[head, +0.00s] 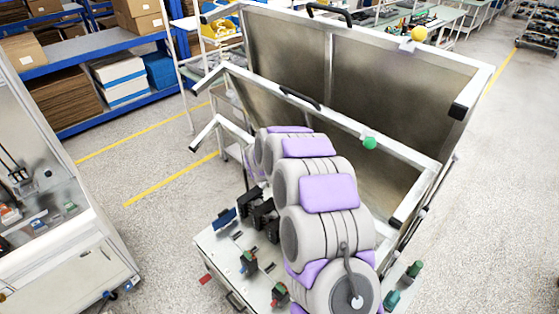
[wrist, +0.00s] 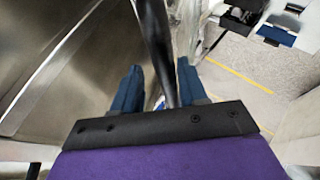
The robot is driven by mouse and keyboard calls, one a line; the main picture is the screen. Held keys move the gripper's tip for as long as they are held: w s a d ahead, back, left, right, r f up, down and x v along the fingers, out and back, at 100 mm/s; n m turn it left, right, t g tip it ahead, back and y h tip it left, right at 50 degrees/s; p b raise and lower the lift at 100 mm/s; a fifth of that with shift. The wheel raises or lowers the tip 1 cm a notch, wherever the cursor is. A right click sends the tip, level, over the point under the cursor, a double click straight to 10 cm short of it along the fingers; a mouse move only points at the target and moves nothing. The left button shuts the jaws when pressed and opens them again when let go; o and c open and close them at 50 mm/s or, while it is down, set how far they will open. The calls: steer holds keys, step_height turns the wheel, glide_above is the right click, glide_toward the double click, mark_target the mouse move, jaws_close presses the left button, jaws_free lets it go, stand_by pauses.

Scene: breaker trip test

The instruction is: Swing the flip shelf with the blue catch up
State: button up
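In the head view, two metal flip shelves stand tilted up: the back shelf (head: 385,95) with a yellow catch (head: 419,33) and the middle shelf (head: 285,115) with a green catch (head: 369,143). A third pale frame corner (head: 222,128) shows lower in front of them, mostly hidden behind my arm. I see no blue catch clearly. In the wrist view, my gripper (wrist: 158,66) has its two blue fingers apart, with a black bar-like handle (wrist: 156,35) running between them. Whether the handle touches a finger is unclear. A metal panel (wrist: 75,50) lies to the left. My gripper is hidden in the head view.
A white bench top (head: 215,250) with breakers and small coloured parts lies under and beside my arm. A glass-sided cabinet (head: 50,220) stands at the left. Blue shelving (head: 75,45) with boxes is at the back left. The floor between (head: 165,205) is clear.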

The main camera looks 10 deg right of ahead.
steer(key=v, duration=1.7)
steer(key=shift+a, duration=0.2)
stand_by(0.4)
steer(key=shift+s, duration=0.1)
